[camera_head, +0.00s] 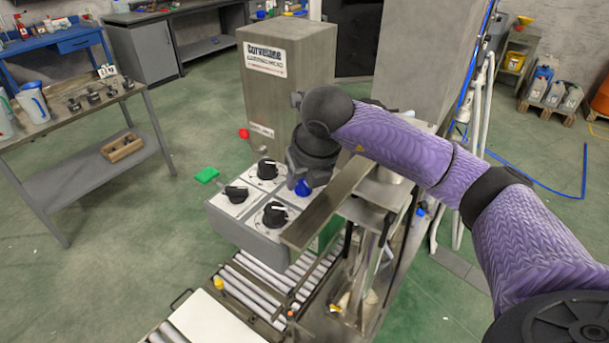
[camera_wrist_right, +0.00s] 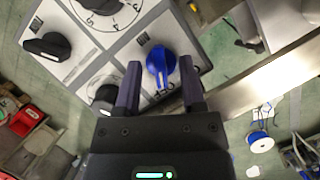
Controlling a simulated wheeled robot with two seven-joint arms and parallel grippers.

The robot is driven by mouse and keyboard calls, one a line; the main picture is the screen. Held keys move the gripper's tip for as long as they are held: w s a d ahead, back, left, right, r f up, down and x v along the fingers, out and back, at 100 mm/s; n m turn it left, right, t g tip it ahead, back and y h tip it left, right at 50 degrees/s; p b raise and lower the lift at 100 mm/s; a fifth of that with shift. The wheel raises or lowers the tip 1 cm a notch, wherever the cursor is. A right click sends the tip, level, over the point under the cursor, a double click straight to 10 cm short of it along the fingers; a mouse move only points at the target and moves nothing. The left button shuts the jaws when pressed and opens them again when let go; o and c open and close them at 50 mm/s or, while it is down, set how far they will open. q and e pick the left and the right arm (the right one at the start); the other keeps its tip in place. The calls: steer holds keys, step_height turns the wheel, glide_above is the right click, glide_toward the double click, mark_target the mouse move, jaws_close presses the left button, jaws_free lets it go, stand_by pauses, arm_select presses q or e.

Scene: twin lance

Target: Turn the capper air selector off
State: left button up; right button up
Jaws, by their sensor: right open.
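A grey control box (camera_head: 245,232) carries three black selector knobs and one blue knob. The blue knob (camera_head: 303,188) is at the box's right side, partly covered by my right gripper (camera_head: 305,178). In the right wrist view, the blue knob (camera_wrist_right: 160,68) sits just beyond and between the two fingers of my right gripper (camera_wrist_right: 160,88), which are open, with a gap to the knob on each side. Black knobs (camera_head: 236,193), (camera_head: 267,169) and (camera_head: 275,215) are beside it. I cannot read which knob is the capper air selector. My left gripper is not in view.
A metal bar (camera_head: 325,205) runs close beside the box on the right. A roller conveyor (camera_head: 255,290) lies below. A grey cabinet (camera_head: 285,95) stands behind.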

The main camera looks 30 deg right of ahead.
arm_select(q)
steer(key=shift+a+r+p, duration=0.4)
arm_select(e)
steer(key=v, duration=0.9)
steer(key=shift+s+r, duration=0.15)
steer(key=shift+r, duration=0.25)
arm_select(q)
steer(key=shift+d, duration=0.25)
